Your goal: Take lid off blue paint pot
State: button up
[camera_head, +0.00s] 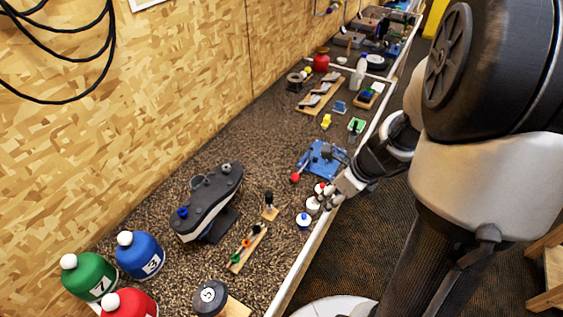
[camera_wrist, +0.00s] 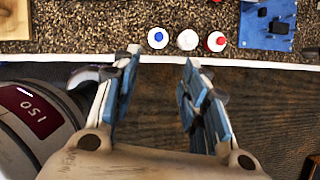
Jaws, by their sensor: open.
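The blue paint pot (camera_head: 304,221) is a small white pot with a blue centre on top, near the bench's front edge. It also shows in the wrist view (camera_wrist: 158,38), at the left end of a row of three small pots. The white-topped pot (camera_wrist: 187,40) and the red-topped pot (camera_wrist: 217,41) stand beside it. My gripper (camera_wrist: 158,65) is open and empty, its fingers pointing towards the bench, with the blue pot in line between the fingertips but beyond them. In the head view my gripper (camera_head: 326,197) is over the bench edge and partly covers the other two pots.
A blue fixture (camera_head: 322,158) with a red ball lies behind the pots. A wooden strip with coloured pegs (camera_head: 248,248) and a small wooden block with a black knob (camera_head: 269,206) lie to the left. The bench's white front edge (camera_wrist: 250,64) runs just before the pots.

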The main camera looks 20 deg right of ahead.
jog(key=b, duration=0.6)
send_over(305, 215)
jog(key=s+d, duration=0.1)
jog(key=s, duration=0.1)
notch_tip(305, 215, down, 11)
jog(key=b+x, duration=0.1)
jog(key=x, duration=0.1)
jog(key=b+x, duration=0.2)
jog(key=x, duration=0.1)
jog(key=shift+s+f, duration=0.1)
jog(key=shift+f, duration=0.3)
jog(key=shift+r, duration=0.1)
jog(key=c, duration=0.8)
